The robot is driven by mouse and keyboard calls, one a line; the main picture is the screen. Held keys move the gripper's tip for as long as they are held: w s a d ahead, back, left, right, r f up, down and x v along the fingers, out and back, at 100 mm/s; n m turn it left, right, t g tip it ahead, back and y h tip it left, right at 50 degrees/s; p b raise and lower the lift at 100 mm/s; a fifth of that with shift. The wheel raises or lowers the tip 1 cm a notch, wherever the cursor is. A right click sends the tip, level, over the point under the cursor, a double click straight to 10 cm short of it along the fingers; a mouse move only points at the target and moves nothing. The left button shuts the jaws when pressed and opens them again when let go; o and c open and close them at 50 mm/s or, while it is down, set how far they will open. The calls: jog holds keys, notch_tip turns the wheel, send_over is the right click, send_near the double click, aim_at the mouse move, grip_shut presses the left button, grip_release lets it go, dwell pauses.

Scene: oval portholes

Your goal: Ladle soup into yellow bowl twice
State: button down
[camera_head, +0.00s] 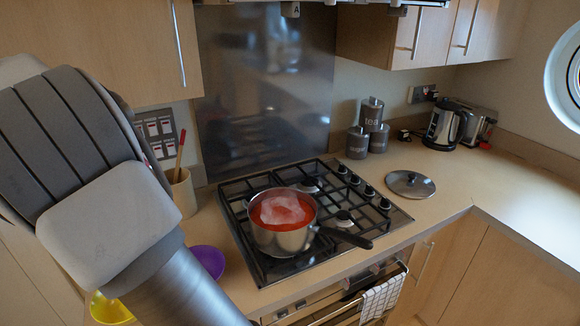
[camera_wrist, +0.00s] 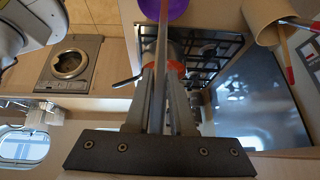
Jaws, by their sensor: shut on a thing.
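A steel pot (camera_head: 282,238) with red soup (camera_head: 281,210) stands on the hob, its dark handle pointing right. The yellow bowl (camera_head: 108,312) shows at the lower left, largely hidden behind my arm. In the wrist view my gripper (camera_wrist: 163,72) is shut on a thin, long handle (camera_wrist: 162,35), seemingly the ladle's. The handle runs up out of the frame, and the ladle's scoop is not visible. The pot (camera_wrist: 176,50) shows partly behind my fingers there. In the head view my gripper is out of sight.
A purple bowl (camera_head: 208,261) sits on the counter between my arm and the hob (camera_head: 355,200). A utensil jar (camera_head: 183,193) stands left of the hob. A lid (camera_head: 411,184), canisters (camera_head: 357,143) and a kettle (camera_head: 444,126) stand to the right. The right counter is largely clear.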

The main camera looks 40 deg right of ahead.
jog(key=w+a+p, duration=0.1)
jog(key=a+p, duration=0.1)
jog(key=a, duration=0.4)
jog(key=shift+w, duration=0.15)
notch_tip(320, 180, down, 9)
jog(key=b, duration=0.6)
jog(key=shift+f+b, duration=0.15)
jog(key=shift+b, duration=0.2)
